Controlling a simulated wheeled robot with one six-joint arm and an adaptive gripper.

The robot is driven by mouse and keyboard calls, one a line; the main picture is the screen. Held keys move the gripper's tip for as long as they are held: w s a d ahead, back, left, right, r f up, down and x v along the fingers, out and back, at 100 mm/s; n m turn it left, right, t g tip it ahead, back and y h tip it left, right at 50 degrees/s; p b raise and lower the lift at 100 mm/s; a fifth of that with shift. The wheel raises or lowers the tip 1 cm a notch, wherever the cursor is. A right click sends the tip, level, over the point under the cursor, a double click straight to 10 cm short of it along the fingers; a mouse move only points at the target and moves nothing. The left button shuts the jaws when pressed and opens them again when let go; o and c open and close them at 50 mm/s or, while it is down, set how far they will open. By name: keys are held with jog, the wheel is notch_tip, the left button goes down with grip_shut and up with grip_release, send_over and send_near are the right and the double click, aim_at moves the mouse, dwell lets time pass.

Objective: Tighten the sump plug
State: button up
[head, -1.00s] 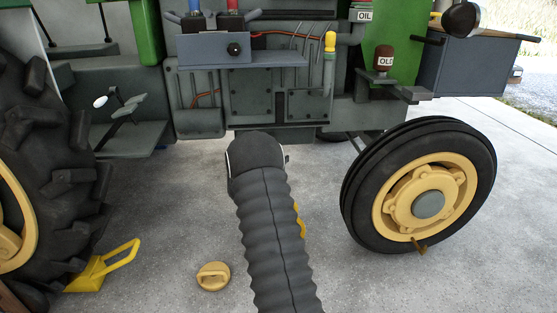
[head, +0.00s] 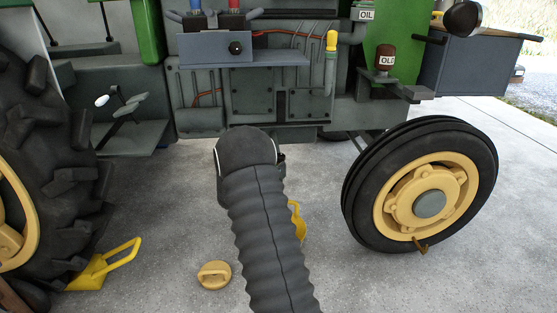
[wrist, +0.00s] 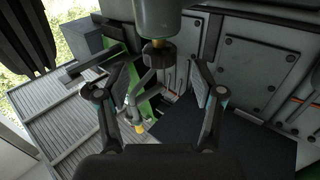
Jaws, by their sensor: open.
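In the wrist view my gripper (wrist: 155,90) is open, with one dark finger at each side and no object held between them. A grey-green cylinder (wrist: 155,16) hangs at the top middle, with a dark, faceted plug-like piece (wrist: 156,52) at its lower end. This piece appears between and beyond the fingertips, apart from them. It may be the sump plug, but I cannot tell for sure. In the head view my dark ribbed arm reaches toward the tractor's lower side (head: 262,90) and hides my gripper.
A front wheel (head: 428,203) stands right of my arm and a large rear tyre (head: 45,160) left. A yellow chock (head: 95,270) and a round yellow piece with a handle (head: 214,275) lie on the concrete. Another yellow piece (head: 298,222) is partly hidden behind my arm.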

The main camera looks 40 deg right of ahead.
jog(key=v, duration=0.6)
jog(key=shift+s+a, duration=0.15)
jog(key=shift+a, duration=0.25)
